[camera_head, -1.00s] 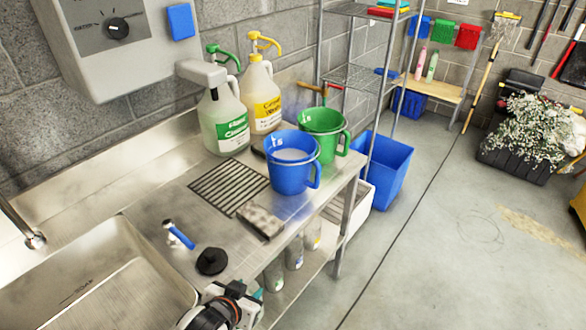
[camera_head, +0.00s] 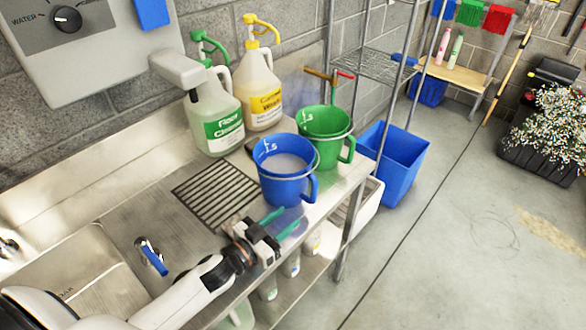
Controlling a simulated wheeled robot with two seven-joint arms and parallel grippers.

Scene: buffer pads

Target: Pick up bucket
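A blue bucket (camera_head: 286,188) with pale contents and a side handle stands upright on the steel counter. A green bucket (camera_head: 325,152) with a side handle stands just behind it to the right. My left gripper (camera_head: 290,217) reaches in from the lower left, in front of and below the blue bucket in the picture. Its two teal fingers are spread apart with nothing seen between them. I cannot tell exactly how far the fingertips are from the bucket. My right gripper is out of view.
A green-pump jug (camera_head: 218,110) and yellow-pump jug (camera_head: 262,95) stand behind the buckets. A drain grate (camera_head: 212,190) and blue-handled tap (camera_head: 151,256) lie left. A blue bin (camera_head: 392,160) stands on the floor beyond the counter's right end. Open floor lies right.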

